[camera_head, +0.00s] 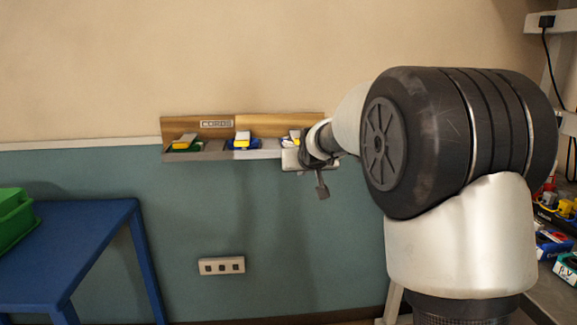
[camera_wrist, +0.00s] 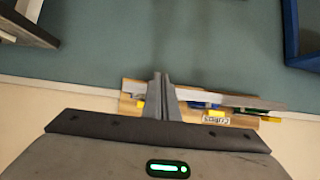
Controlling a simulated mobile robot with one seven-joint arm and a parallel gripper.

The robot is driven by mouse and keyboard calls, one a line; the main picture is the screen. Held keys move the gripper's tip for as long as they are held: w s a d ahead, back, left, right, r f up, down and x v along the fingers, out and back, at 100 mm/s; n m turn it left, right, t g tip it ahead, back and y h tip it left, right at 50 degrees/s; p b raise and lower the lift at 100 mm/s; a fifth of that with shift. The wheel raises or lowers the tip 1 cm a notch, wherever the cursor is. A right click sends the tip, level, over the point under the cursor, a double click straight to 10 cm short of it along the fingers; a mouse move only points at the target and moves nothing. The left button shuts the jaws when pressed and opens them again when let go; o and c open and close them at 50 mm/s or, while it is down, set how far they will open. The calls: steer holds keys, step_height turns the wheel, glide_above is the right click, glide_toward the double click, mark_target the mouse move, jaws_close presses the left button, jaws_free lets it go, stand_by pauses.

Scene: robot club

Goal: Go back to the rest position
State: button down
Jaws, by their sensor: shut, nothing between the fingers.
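My gripper (camera_head: 322,186) hangs in front of the right end of a wooden wall shelf (camera_head: 275,122) in the head view. In the wrist view my gripper (camera_wrist: 162,76) has its two fingers together, with nothing between them. The shelf, seen upside down there (camera_wrist: 132,86), lies behind and to the right of the fingers. My arm covers the right part of the head view.
The shelf holds a green and yellow item (camera_head: 184,143), a blue and yellow one (camera_head: 243,141) and a partly hidden one (camera_head: 291,141). A blue table (camera_head: 75,235) with a green bin (camera_head: 12,218) stands left. Shelving with boxes (camera_head: 555,243) stands right.

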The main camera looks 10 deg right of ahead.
steer(key=s+d+r+g, duration=0.1)
steer(key=s+r+g, duration=0.15)
steer(key=s, duration=1.75)
steer(key=s+f+g, duration=0.2)
steer(key=s+f, duration=0.2)
steer(key=s, duration=0.9)
steer(key=s+f+g, duration=0.1)
steer(key=s+f, duration=0.3)
steer(key=s, duration=0.8)
step_height(320, 180, up, 28)
steer(key=p, duration=2.8)
steer(key=shift+w+d+r, duration=0.15)
steer(key=shift+w+r, duration=0.1)
steer(key=shift+w, duration=0.05)
